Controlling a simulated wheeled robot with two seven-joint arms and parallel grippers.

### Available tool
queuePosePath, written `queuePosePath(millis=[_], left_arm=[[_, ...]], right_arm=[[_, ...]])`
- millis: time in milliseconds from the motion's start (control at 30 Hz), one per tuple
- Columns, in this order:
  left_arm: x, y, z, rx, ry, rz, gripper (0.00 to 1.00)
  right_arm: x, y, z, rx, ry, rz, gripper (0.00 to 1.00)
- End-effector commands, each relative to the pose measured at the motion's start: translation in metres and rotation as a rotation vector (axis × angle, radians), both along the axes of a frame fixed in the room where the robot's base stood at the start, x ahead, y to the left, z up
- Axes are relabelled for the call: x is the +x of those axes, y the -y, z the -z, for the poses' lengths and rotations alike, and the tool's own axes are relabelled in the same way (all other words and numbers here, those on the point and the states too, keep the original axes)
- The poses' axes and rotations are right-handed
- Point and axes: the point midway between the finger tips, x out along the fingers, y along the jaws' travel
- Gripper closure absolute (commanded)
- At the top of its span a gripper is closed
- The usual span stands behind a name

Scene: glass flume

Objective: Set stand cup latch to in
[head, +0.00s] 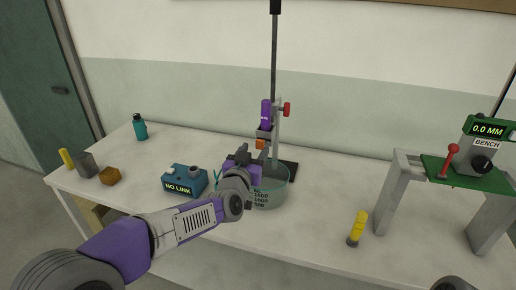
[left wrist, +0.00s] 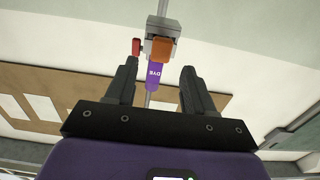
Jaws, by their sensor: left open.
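The stand (head: 276,130) is an upright rod on a dark base at the back of the bench. It carries a purple dye cup (head: 266,114), a red knob (head: 287,109) and a small orange latch (head: 261,144) below the cup. In the left wrist view, the purple cup marked DYE (left wrist: 155,79), orange latch (left wrist: 162,50) and red knob (left wrist: 135,47) appear beyond the fingers. My left gripper (head: 241,158) is open and empty, in front of and just below the latch; its fingers (left wrist: 158,75) stand apart, with nothing between them.
A clear graduated beaker (head: 270,188) stands at the stand's foot, partly behind my left wrist. A blue NO LINK box (head: 184,181) is to its left. A yellow-topped cylinder (head: 357,229) and a green-topped grey bench (head: 402,185) are to the right.

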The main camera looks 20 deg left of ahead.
Motion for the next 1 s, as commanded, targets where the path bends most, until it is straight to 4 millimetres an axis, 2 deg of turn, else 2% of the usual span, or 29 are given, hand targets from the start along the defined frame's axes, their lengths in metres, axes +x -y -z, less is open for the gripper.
queuePosePath(millis=[100, 233, 633, 900, 967, 1000], left_arm=[[0.017, 0.0, 0.002, 0.002, -0.001, -0.001, 0.47], [0.029, 0.001, 0.002, 0.002, -0.002, 0.0, 0.47], [0.035, 0.001, 0.001, 0.0, -0.002, 0.001, 0.48], [0.034, 0.001, 0.001, 0.0, -0.002, 0.001, 0.9], [0.034, 0.001, 0.001, 0.0, -0.002, 0.001, 0.99], [0.034, 0.001, 0.001, 0.0, -0.002, 0.001, 1.0]], right_arm=[[0.0, 0.0, 0.004, 0.0, 0.0, 0.0, 0.35], [0.0, 0.0, 0.005, 0.0, 0.001, 0.0, 0.35], [0.0, 0.0, 0.005, 0.0, 0.001, 0.0, 0.35], [0.0, 0.0, 0.005, 0.0, 0.001, 0.0, 0.35], [0.0, 0.0, 0.005, 0.0, 0.001, 0.0, 0.35], [0.0, 0.0, 0.005, 0.0, 0.001, 0.0, 0.35]])
